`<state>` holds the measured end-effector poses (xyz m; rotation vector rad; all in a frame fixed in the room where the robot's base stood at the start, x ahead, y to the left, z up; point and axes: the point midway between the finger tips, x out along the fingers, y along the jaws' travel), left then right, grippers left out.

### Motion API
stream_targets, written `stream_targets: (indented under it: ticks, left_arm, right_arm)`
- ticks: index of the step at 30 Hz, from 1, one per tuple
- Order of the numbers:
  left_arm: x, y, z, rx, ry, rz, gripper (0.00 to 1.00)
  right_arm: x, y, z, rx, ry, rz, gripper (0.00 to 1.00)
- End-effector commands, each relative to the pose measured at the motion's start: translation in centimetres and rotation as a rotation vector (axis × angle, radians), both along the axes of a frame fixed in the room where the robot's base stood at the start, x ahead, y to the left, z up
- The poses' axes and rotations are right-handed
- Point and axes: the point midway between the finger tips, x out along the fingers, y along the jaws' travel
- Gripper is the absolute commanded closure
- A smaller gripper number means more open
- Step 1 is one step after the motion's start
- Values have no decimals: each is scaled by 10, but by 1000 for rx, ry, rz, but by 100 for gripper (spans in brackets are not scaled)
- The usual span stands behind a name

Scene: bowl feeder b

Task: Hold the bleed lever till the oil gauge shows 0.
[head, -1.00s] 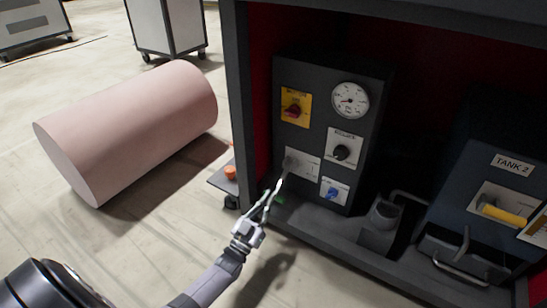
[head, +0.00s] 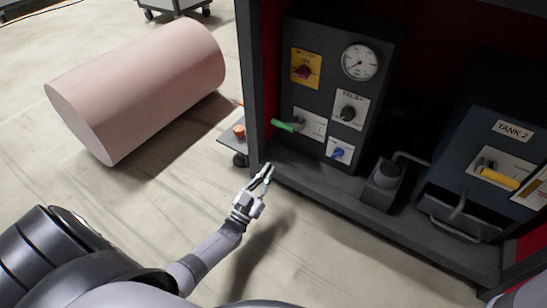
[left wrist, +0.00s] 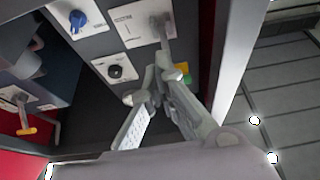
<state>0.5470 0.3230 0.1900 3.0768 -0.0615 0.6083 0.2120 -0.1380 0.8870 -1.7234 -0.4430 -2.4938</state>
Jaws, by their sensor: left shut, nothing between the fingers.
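The bleed lever, with its green handle (head: 285,126), sticks out to the left from a pale plate low on the dark panel. In the left wrist view a bit of green (left wrist: 187,80) shows beside my fingers. The round white oil gauge (head: 360,62) is at the panel's top right; its thin needle seems to point to the lower left, but its figures are too small to read. My left gripper (head: 268,170) is shut and empty, below and in front of the lever, apart from it. It also shows in the left wrist view (left wrist: 158,78). My right gripper is not in view.
The panel also carries a red switch on a yellow plate (head: 306,68), a black knob (head: 348,112) and a blue knob (head: 338,153). The dark cabinet frame (head: 250,85) stands left of it. A pink cylinder (head: 140,85) lies on the floor. Tank 2 (head: 490,150) is at the right.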

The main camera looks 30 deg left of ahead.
Motion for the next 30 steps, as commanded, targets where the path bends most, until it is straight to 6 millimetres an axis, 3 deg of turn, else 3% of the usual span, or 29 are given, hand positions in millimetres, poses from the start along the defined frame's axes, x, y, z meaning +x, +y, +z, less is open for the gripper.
stream_targets:
  ticks: [3, 9, 30]
  left_arm:
    - [-12, 1, -18, 1, -1, 1, 100]
    - [-25, 2, -35, 1, -6, 0, 100]
    - [-27, 2, -37, 0, -8, 1, 100]
  right_arm:
    - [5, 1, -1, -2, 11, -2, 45]
    - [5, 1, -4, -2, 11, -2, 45]
    - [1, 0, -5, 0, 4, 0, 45]
